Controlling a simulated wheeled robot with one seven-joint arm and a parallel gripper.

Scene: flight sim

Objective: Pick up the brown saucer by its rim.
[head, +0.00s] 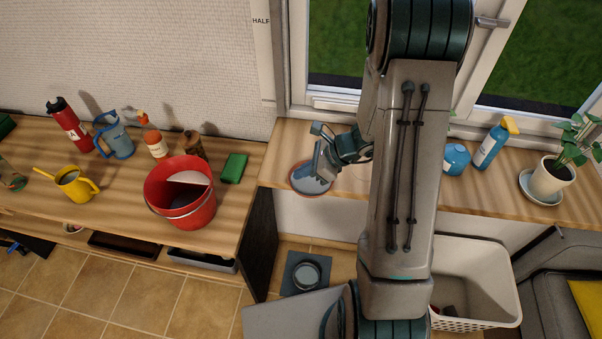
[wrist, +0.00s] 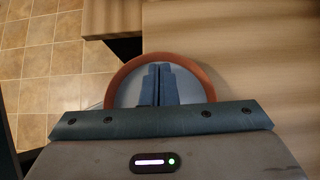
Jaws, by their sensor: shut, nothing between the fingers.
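The brown saucer (head: 296,182) lies on the wooden windowsill near its left front corner. It has a brown rim and a grey inside. In the wrist view, the far arc of its rim (wrist: 160,57) shows, and my gripper body hides the near part. My gripper (head: 321,177) is over the saucer. In the wrist view, the two dark fingers of my gripper (wrist: 158,66) are side by side, shut and empty, with their tips just inside the far rim. I cannot tell how high the tips are above the saucer.
A lower table on the left holds a red bucket (head: 158,208), a green sponge (head: 233,168), a yellow watering can (head: 75,184) and bottles. On the sill to the right are blue bottles (head: 487,146) and a potted plant (head: 552,175). A white basket (head: 490,285) stands below.

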